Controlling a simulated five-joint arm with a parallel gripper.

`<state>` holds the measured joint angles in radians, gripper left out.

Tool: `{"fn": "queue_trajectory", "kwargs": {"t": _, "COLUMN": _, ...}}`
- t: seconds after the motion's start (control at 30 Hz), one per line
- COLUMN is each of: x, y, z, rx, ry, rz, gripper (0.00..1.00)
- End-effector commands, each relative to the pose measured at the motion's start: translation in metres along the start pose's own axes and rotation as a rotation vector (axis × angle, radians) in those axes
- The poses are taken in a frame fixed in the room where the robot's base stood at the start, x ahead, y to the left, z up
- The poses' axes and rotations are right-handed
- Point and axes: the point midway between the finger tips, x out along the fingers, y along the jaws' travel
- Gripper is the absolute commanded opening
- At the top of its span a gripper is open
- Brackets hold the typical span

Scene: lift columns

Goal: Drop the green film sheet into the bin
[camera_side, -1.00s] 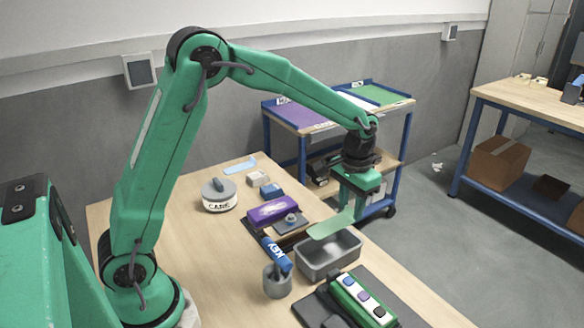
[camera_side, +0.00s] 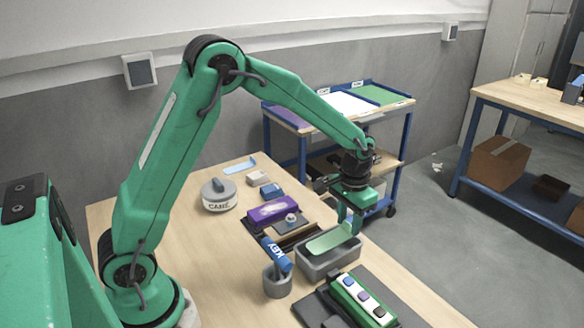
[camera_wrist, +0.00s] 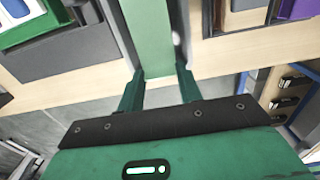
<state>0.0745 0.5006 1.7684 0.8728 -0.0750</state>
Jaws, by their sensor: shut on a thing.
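The green film sheet (camera_side: 328,241) is a thin pale-green strip. My gripper (camera_side: 349,222) is shut on its far end and points down. The sheet is over the opening of the grey bin (camera_side: 322,272), about level with the rim and covering much of the opening. I cannot tell whether it touches the bin. In the wrist view the sheet (camera_wrist: 150,35) runs up from between the two fingers of my gripper (camera_wrist: 158,75).
A blue marker labelled KEY stands in a grey cup (camera_side: 278,284) left of the bin. A green block with buttons (camera_side: 362,298) lies in front on a dark mat. A purple block (camera_side: 271,212) and a grey CANE weight (camera_side: 219,196) are behind left. A cart (camera_side: 340,110) stands behind.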

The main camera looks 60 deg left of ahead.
Motion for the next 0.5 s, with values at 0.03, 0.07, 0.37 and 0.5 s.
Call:
{"fn": "queue_trajectory", "kwargs": {"t": 0.03, "x": 0.0007, "y": 0.0000, "z": 0.0001, "rx": 0.000, "ry": 0.000, "rz": 0.000, "gripper": 0.21}}
{"fn": "queue_trajectory", "kwargs": {"t": 0.07, "x": 0.0008, "y": 0.0000, "z": 0.0001, "rx": 0.000, "ry": 0.000, "rz": 0.000, "gripper": 0.21}}
{"fn": "queue_trajectory", "kwargs": {"t": 0.37, "x": 0.0007, "y": 0.0000, "z": 0.0001, "rx": 0.000, "ry": 0.000, "rz": 0.000, "gripper": 0.21}}
{"fn": "queue_trajectory", "kwargs": {"t": 0.5, "x": 0.0005, "y": 0.0000, "z": 0.0001, "rx": 0.000, "ry": 0.000, "rz": 0.000, "gripper": 0.41}}
